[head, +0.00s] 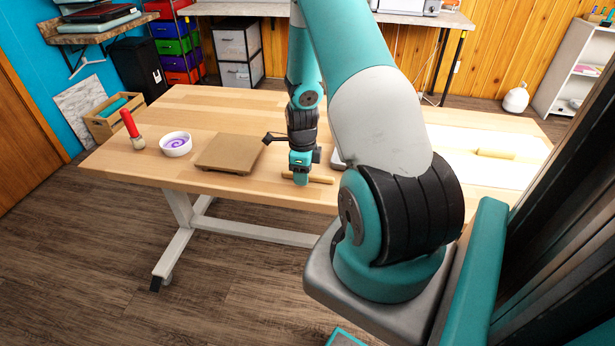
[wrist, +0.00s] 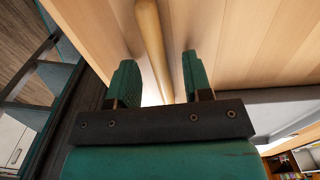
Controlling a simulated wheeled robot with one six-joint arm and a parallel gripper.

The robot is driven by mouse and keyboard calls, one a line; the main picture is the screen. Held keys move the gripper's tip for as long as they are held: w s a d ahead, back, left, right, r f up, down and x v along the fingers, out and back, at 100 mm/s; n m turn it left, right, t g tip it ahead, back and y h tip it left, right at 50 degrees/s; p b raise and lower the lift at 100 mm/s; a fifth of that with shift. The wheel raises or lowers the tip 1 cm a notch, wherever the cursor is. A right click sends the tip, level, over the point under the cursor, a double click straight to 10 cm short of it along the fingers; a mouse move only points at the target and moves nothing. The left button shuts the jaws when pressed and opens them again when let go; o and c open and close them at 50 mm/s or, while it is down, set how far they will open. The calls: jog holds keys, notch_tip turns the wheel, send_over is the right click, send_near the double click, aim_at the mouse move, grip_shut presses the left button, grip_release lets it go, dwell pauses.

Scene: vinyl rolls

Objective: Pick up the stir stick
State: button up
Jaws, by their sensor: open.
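A light wooden stick (head: 321,179), which I take to be the stir stick, lies near the front edge of the table. My gripper (head: 301,181) is above it, pointing down, and hides part of it.
On the wooden table (head: 115,160), a brown slab (head: 230,153), a white bowl with purple swirls (head: 176,144) and a red-handled tool (head: 131,127) stand left of my gripper. Another pale wooden roll (head: 495,153) lies at the right. My arm hides the table's middle right.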

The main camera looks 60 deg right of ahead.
grip_shut()
jog(key=shift+r, duration=0.15)
notch_tip(320, 180, up, 20)
dwell(0.5)
